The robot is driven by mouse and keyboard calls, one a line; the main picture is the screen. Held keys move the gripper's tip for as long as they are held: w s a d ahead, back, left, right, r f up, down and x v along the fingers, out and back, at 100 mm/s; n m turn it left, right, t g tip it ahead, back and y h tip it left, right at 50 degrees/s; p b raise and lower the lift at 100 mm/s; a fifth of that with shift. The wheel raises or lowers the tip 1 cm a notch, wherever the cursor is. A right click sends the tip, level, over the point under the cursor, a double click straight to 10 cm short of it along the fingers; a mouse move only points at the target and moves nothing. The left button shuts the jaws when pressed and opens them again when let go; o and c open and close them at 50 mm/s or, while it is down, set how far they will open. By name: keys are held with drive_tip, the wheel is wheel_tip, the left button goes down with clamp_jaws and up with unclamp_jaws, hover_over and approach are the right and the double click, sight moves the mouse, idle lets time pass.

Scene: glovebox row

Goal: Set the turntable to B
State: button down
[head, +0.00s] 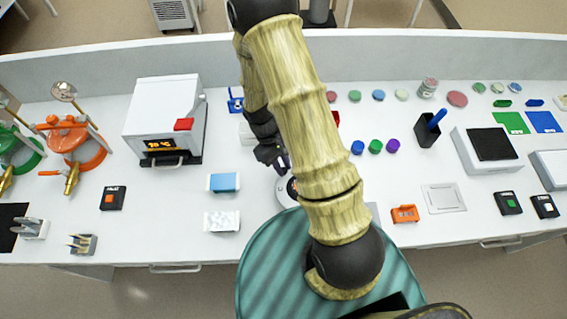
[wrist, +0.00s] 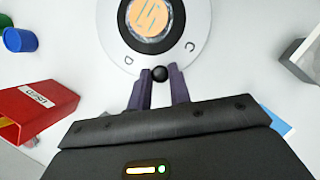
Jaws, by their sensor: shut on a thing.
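The turntable (wrist: 170,56) is a white disc with an orange-brown striped centre (wrist: 150,17) and dark letters near its rim. Two letters show, one on each side of a black knob (wrist: 160,73); they look like C and D, but I cannot read them surely. My gripper (wrist: 159,80) has its two purple fingers shut on the knob at the disc's near edge. In the head view the turntable (head: 282,194) is mostly hidden behind my arm, and my gripper (head: 284,166) reaches its far edge. I see no B mark.
A red labelled box (wrist: 38,108) and a blue cap (wrist: 18,39) lie left of the turntable in the wrist view. In the head view, a blue-topped block (head: 223,182) and a white block (head: 221,221) stand to its left. An oven-like box (head: 163,115) stands further left.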

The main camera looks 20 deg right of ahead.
drive_tip(key=shift+w, duration=0.1)
idle(0.3)
drive_tip(key=c, duration=1.3)
unclamp_jaws()
drive_tip(key=b+v, duration=0.3)
drive_tip(key=v, duration=1.4)
drive_tip(key=shift+r, duration=0.2)
drive_tip(key=s+d+r+m+t+y, duration=0.1)
drive_tip(key=s+d+m+t+y, duration=0.1)
drive_tip(key=s+m+t, duration=0.3)
drive_tip(key=s+d+t, duration=0.1)
drive_tip(key=s, duration=0.3)
drive_tip(key=shift+s+r+m+t, duration=0.3)
drive_tip(key=shift+r, duration=0.05)
